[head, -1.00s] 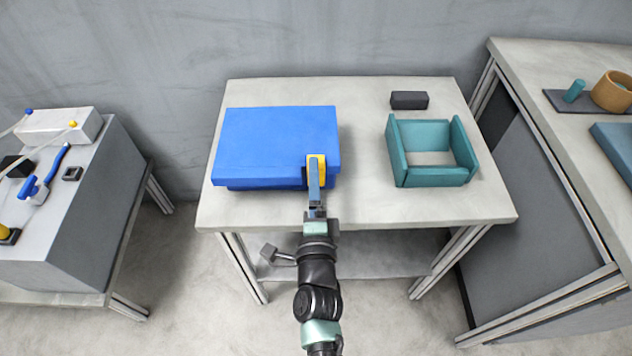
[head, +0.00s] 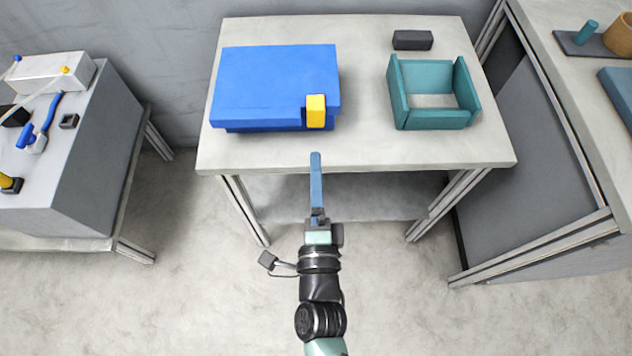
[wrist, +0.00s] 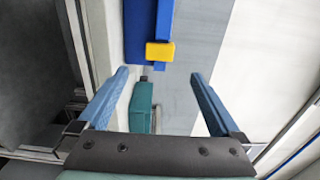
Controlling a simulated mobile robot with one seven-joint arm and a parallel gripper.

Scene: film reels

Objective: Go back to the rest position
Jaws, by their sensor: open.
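My gripper (head: 316,170) is open and empty, in front of the middle table's front edge in the head view. In the wrist view its two blue fingers (wrist: 158,88) stand wide apart with nothing between them. A blue box (head: 270,85) with a yellow latch (head: 316,111) at its front right sits on the table, apart from my gripper. The latch also shows beyond the fingers in the wrist view (wrist: 160,52).
A teal open-topped holder (head: 434,118) and a dark block (head: 412,40) stand on the right of the table (head: 360,150). A grey bench (head: 85,150) is at left, another table (head: 560,70) at right. Floor around my arm is clear.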

